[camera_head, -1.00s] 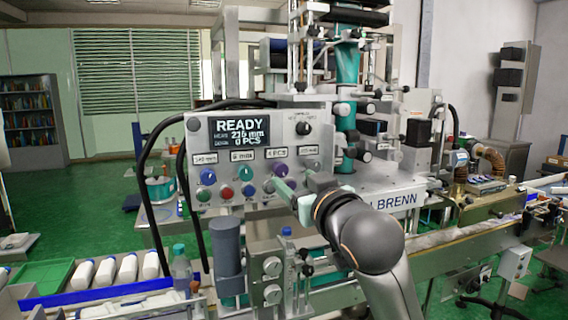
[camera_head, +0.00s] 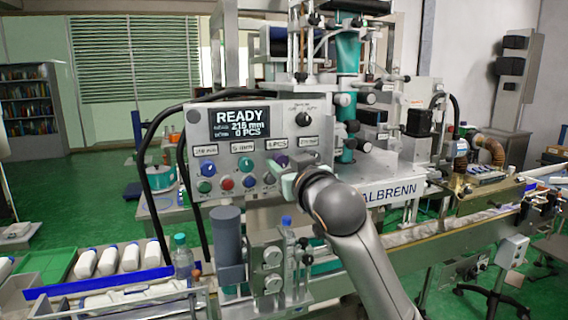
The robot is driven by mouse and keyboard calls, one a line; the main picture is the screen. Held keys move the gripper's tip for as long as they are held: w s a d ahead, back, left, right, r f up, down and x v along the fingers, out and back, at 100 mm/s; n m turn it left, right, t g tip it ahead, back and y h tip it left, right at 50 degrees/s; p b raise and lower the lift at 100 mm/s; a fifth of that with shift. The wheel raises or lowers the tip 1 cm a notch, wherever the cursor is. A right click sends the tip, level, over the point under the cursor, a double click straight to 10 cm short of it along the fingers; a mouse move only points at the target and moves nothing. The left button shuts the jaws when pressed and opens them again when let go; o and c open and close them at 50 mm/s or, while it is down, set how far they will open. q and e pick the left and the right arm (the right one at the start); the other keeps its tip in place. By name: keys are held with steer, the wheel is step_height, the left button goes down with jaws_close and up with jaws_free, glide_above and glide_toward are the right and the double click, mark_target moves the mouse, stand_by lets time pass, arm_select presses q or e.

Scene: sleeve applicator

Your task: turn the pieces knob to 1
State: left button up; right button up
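The grey control panel (camera_head: 262,128) stands in the middle, its display (camera_head: 239,122) reading READY, about 216 mm and 0 PCS. The purple pieces knob (camera_head: 281,161) is under a small PCS label (camera_head: 276,144), whose digit is too blurred to read surely. My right gripper (camera_head: 285,180) is at the panel, just below and right of the purple knob. Its pale green fingers are seen almost end-on, so I cannot tell whether they are open or touch the knob. My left gripper is not in view.
A blue knob (camera_head: 208,165) and a teal knob (camera_head: 246,163) sit left of the purple one. Green (camera_head: 204,186), red (camera_head: 227,183) and blue (camera_head: 249,181) buttons lie below. A black selector (camera_head: 303,119) is above. A dark grey cylinder (camera_head: 228,240) stands below the panel.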

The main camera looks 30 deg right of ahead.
jaws_close()
